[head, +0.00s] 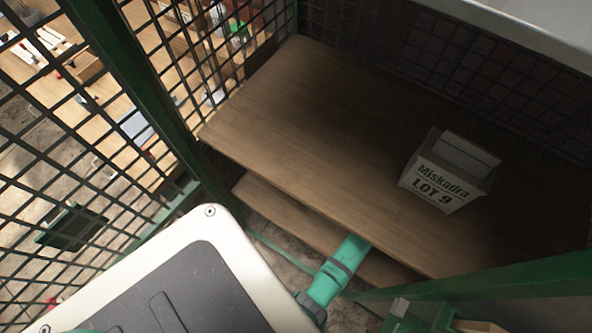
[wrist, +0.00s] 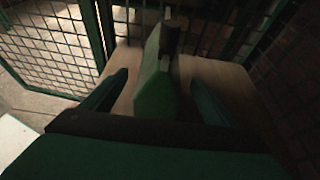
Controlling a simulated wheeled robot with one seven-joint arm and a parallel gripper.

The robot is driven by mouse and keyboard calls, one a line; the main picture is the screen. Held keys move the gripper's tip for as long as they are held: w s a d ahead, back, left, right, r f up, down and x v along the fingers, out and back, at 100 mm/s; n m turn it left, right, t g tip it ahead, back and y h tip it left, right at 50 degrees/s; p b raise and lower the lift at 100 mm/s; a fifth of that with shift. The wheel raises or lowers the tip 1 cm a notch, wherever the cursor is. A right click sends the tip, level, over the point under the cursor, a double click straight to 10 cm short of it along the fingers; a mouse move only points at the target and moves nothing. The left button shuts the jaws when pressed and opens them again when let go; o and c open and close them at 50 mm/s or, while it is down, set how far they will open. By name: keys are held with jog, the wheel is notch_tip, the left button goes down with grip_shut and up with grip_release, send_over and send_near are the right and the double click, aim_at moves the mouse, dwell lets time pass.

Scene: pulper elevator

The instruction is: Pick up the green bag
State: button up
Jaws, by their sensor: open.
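The green bag (wrist: 155,95) stands upright in the middle of the wrist view, with a narrow, darker top part. My gripper (wrist: 160,78) is open, with one finger on each side of the bag. Gaps show between the fingers and the bag, and I see no contact. In the head view neither the bag nor my gripper shows. My teal arm reaches down there past the front edge of the wooden shelf (head: 310,130), which hides its end.
A grey box marked "Miskadra LOT 9" (head: 440,185) sits on the upper shelf. A lower board (head: 275,215) lies beneath it. Green-framed wire mesh (head: 75,130) closes the left side, and mesh also runs along the back. The left part of the upper shelf is clear.

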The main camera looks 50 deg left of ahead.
jog(key=shift+x, duration=3.3)
jog(key=c, duration=1.6)
